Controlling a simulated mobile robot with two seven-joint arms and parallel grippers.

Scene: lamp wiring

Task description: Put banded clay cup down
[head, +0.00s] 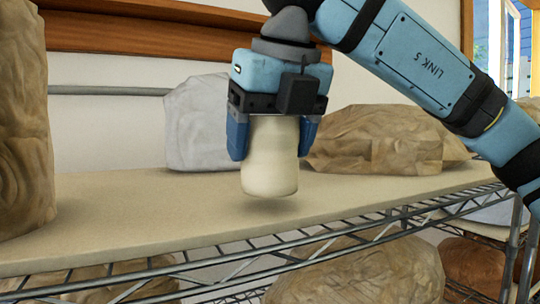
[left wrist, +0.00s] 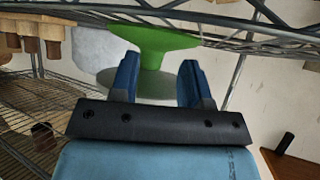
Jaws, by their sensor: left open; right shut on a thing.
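The banded clay cup (head: 271,160) is pale cream, with a slightly waisted body and no strong banding visible. My right gripper (head: 272,140) points down in the head view and is shut on the cup, one blue finger on each side. The cup hangs upright just above the beige shelf top (head: 130,215), with a soft shadow below its base. Its upper end is hidden in the gripper. My left gripper (left wrist: 160,82) is open in the left wrist view. A green flared object (left wrist: 153,42) shows beyond and between its fingers; contact cannot be told.
In the head view, brown wrapped bundles stand at far left (head: 22,130) and behind right (head: 385,140), with a grey-white bundle (head: 208,122) behind. The shelf's wire edge (head: 300,245) runs along the front. The shelf surface left of the cup is clear.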

